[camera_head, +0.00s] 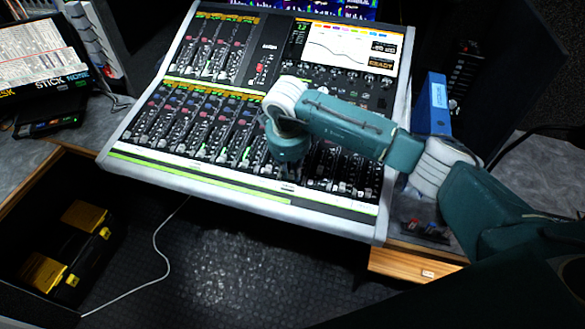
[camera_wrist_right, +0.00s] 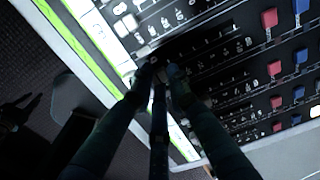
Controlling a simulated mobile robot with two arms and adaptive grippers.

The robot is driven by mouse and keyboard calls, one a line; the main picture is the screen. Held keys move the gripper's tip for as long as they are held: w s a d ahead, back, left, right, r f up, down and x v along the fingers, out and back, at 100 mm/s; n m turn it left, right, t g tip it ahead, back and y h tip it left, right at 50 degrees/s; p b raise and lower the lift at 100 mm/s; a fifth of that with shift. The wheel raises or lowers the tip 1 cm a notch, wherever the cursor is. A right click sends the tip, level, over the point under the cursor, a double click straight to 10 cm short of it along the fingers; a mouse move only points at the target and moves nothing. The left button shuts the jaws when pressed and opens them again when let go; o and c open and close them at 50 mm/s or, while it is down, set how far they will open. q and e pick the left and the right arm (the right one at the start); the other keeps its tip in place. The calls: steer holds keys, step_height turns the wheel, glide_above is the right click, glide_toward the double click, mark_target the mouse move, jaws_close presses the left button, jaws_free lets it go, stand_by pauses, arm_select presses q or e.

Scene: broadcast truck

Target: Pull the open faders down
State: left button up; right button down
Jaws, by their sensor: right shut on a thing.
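The mixing console (camera_head: 240,185) has rows of faders with white, red and blue caps. Several white fader caps (camera_head: 196,150) stand in its lower left bank at differing heights. My right gripper (camera_head: 290,184) points down at the lower bank, right of centre, near the front edge. In the right wrist view its fingertips (camera_wrist_right: 160,72) are close together at the front end of the fader slots, shut on what seems to be a fader cap, mostly hidden by the fingers. Other white caps (camera_wrist_right: 130,22) show beside them. My left gripper is not in view.
A lit screen (camera_head: 350,47) sits at the console's upper right. A blue binder (camera_head: 437,105) stands right of the console. A black and yellow case (camera_head: 75,250) lies at lower left, near a white cable (camera_head: 160,257). The dark floor in front is otherwise clear.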

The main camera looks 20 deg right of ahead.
steer(key=c, duration=1.6)
jaws_free()
steer(key=shift+s+a+f, duration=0.15)
steer(key=shift+s+a, duration=0.15)
steer(key=shift+s, duration=0.05)
steer(key=shift+w+d, duration=0.1)
steer(key=shift+d, duration=0.05)
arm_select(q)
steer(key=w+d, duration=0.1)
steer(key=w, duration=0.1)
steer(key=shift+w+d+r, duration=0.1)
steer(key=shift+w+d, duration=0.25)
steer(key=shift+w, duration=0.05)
arm_select(e)
steer(key=r, duration=0.4)
steer(key=s+r, duration=0.1)
steer(key=r, duration=0.3)
steer(key=a+r, duration=0.1)
steer(key=r, duration=0.3)
steer(key=shift+s+a, duration=0.1)
steer(key=shift+s, duration=0.15)
